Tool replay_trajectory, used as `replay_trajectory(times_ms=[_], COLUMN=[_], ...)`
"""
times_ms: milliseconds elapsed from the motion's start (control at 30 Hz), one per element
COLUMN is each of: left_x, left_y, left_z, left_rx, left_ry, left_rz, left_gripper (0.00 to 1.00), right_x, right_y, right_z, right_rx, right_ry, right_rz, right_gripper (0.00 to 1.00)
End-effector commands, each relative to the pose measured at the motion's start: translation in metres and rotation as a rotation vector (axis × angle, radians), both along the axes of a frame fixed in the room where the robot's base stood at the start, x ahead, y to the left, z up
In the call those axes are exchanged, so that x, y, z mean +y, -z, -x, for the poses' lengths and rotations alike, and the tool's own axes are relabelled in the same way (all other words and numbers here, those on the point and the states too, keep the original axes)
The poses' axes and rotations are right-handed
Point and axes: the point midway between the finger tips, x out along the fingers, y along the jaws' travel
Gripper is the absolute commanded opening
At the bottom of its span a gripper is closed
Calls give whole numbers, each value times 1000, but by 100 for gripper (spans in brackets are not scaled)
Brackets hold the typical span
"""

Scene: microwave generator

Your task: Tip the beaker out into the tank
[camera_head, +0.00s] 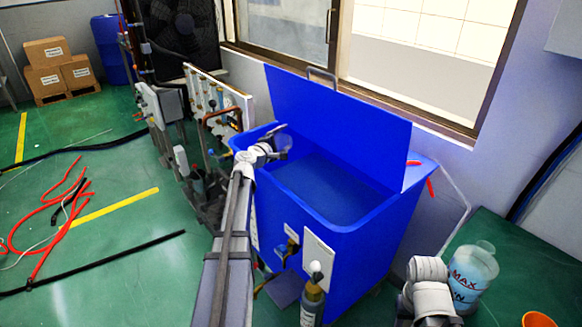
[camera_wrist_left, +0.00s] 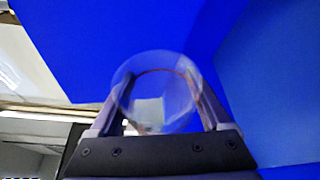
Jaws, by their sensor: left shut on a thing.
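The blue tank (camera_head: 330,222) stands in the middle of the head view with its lid (camera_head: 340,122) raised at the back. The tank's inside is dark blue. My left gripper (camera_head: 274,147) is over the tank's left end, near its rim. It is shut on a clear beaker (camera_head: 284,141). In the left wrist view the beaker (camera_wrist_left: 156,92) sits between the two fingers (camera_wrist_left: 160,118), its round outline facing the camera, with blue behind it. I cannot tell its exact tilt or whether it holds liquid. My right gripper is not visible; only part of that arm shows at lower right.
A clear container marked MAX (camera_head: 474,277) stands at lower right, beside an orange cup (camera_head: 538,320). A bottle (camera_head: 312,302) is before the tank. A panel with pipes (camera_head: 218,100) stands left of it. Red hoses (camera_head: 50,215) lie on the green floor.

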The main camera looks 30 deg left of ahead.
Motion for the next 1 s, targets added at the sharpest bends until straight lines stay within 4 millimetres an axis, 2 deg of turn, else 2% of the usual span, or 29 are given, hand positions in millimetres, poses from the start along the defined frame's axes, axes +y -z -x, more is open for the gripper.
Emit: replay_trajectory(times_ms=[700,1000], left_x=[5,28], left_y=[33,50], left_z=[-3,-13], left_rx=[229,353], left_ry=[-3,-3], left_rz=[548,850], left_gripper=[12,12], right_x=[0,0], right_y=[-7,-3], right_z=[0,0], right_rx=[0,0], right_ry=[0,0], right_rz=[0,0], right_gripper=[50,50])
